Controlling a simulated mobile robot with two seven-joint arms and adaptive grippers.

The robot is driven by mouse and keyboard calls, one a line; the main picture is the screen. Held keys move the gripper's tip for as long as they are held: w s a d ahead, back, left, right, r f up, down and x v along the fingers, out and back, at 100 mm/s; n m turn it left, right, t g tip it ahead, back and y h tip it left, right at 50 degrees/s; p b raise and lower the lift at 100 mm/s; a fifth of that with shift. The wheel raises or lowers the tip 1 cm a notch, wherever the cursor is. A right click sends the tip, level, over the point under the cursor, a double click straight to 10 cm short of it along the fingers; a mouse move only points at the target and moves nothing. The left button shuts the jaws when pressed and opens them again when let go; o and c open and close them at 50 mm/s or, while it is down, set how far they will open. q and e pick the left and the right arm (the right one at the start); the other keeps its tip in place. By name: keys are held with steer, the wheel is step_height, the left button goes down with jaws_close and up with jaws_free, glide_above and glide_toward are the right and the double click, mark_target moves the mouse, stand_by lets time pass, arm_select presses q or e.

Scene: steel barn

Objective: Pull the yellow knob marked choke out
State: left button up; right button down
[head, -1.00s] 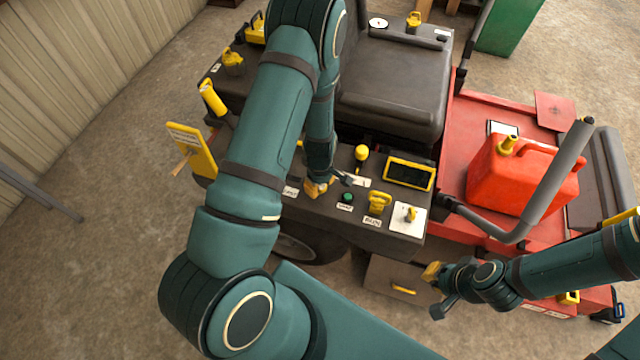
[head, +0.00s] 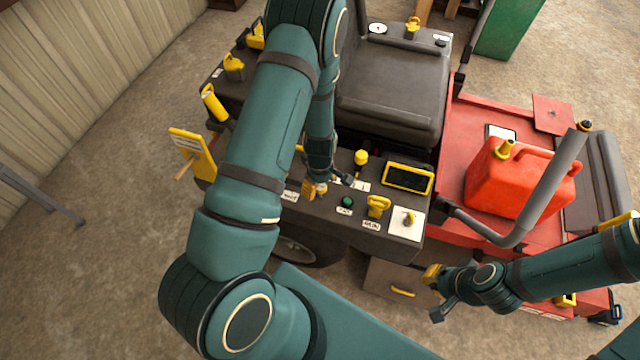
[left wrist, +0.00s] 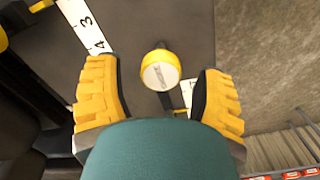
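A round yellow knob with a pale face (left wrist: 160,70) stands out from the dark panel in the left wrist view. It lies between my left gripper's two yellow-padded fingers (left wrist: 160,98), which are spread apart with a gap on each side. In the head view my left gripper (head: 324,189) reaches down to the left part of the dark control panel (head: 330,211), and its arm hides part of it. The word choke cannot be read on any label here. My right gripper (head: 436,291) is open and empty in front of the red machine body.
Along the panel are a green button (head: 347,201), a yellow T-shaped handle (head: 378,206), a key switch on a white plate (head: 407,219), a yellow-framed display (head: 408,178) and a yellow-topped lever (head: 361,158). A red fuel can (head: 518,180) stands to the right.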

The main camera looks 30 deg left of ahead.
mark_target(320, 185)
stand_by(0.3)
arm_select(q)
step_height(320, 185, up, 12)
stand_by(0.5)
stand_by(0.3)
steer(key=s+d+f+m+h, duration=0.2)
steer(key=s+d+f+m, duration=0.1)
steer(key=s+d+m, duration=0.2)
steer(key=s+d+f+m+t+h, duration=0.1)
steer(key=s+d+f+m, duration=0.3)
steer(key=d+m, duration=0.5)
steer(key=s+d+h, duration=0.1)
steer(key=d, duration=0.2)
steer(key=shift+s+d+t, duration=0.3)
steer(key=shift+s+d, duration=0.05)
steer(key=shift+d, duration=0.05)
steer(key=shift+a, duration=0.1)
